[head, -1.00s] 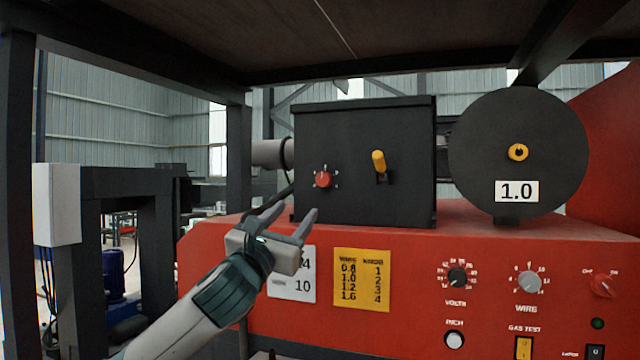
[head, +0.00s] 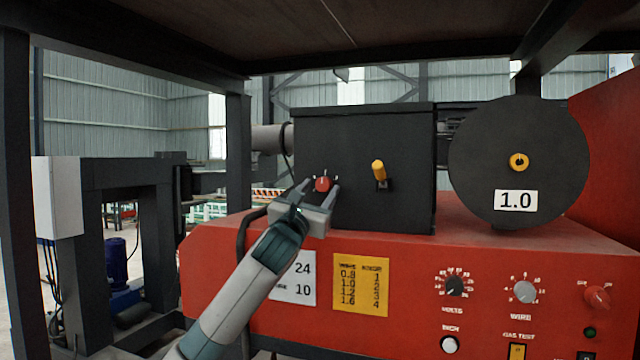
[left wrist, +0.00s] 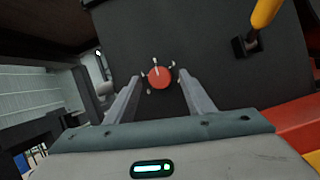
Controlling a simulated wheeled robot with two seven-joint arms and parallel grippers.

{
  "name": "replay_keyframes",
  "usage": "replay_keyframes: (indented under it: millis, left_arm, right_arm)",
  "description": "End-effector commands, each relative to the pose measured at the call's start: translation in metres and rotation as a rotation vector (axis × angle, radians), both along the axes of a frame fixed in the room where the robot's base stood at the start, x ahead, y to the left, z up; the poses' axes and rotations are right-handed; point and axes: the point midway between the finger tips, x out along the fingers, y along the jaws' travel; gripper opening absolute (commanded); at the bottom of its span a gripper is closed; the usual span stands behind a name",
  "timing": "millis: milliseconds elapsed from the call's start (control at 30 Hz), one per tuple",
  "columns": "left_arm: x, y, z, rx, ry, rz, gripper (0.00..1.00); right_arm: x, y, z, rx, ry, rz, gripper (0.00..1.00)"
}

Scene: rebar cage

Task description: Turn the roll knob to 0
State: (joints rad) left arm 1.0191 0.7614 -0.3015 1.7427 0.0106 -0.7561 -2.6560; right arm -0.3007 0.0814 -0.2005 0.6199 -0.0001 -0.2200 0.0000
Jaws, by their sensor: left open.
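The red roll knob (head: 322,184) is on the front of the black box (head: 355,215), left of a yellow lever. A pale mark on the knob points roughly upward. In the left wrist view the knob (left wrist: 160,78) shows between the ends of my fingers, with small pale ticks around it. My left gripper (head: 320,188) is open, with one finger on each side of the knob. I cannot tell whether either finger touches it. The digits at the ticks are too small to read. My right gripper is not in view.
The yellow lever (head: 379,172) sticks out right of the knob. A black spool disc (head: 560,140) labelled 1.0 stands further right. Below is the red panel (head: 420,250) with a yellow chart (head: 361,283), a white card (head: 303,280) and several dials. A dark beam and roof plate hang above.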

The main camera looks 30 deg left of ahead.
Motion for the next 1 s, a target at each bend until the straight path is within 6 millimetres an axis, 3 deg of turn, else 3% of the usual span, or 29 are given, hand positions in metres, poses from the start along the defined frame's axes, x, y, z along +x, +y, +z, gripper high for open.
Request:
replay_keyframes:
  millis: [433,467,633,1000]
  left_arm:
    - [0.0082,0.0018,0.0029,0.0,0.0,0.0,0.49]
    - [0.0082,0.0018,0.0029,0.0,0.0,0.0,0.46]
    - [0.0081,0.0018,0.0029,0.0,0.0,0.0,0.08]
    - [0.0081,0.0013,0.0031,-0.028,-0.007,0.0,0.08]
  right_arm:
    - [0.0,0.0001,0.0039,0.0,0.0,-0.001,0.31]
    - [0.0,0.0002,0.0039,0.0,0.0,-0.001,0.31]
    - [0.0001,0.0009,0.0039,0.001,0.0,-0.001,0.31]
    - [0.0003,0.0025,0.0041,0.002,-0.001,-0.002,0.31]
